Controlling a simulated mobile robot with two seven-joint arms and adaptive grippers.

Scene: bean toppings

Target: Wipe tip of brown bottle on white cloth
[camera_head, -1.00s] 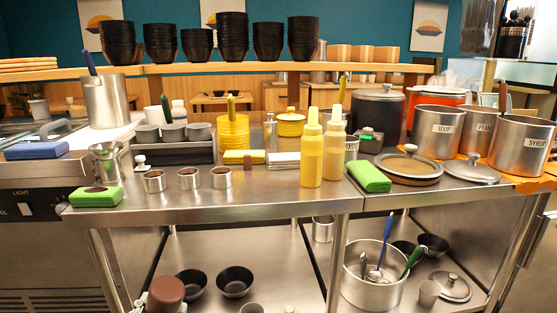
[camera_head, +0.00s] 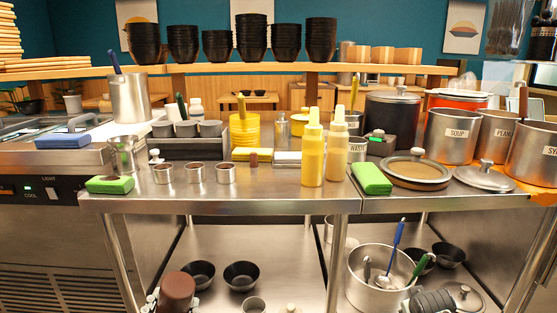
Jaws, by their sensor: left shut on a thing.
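A brown bottle (camera_head: 178,290) shows at the bottom left, in front of the lower shelf. My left gripper (camera_head: 152,299) is shut on it, mostly cut off by the bottom edge. The bottle's tip cannot be made out. A flat white thing, which may be the white cloth (camera_head: 105,131), lies on the left counter behind the metal cup. The bottle is well in front of it and apart from it. A dark ribbed part at the bottom right seems to be my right gripper (camera_head: 432,302); its fingers are not clear.
A green sponge (camera_head: 109,185) and several small metal cups stand along the table's front edge. Two yellow bottles (camera_head: 313,155) stand mid-table. A pot with ladles (camera_head: 375,285) is on the lower shelf.

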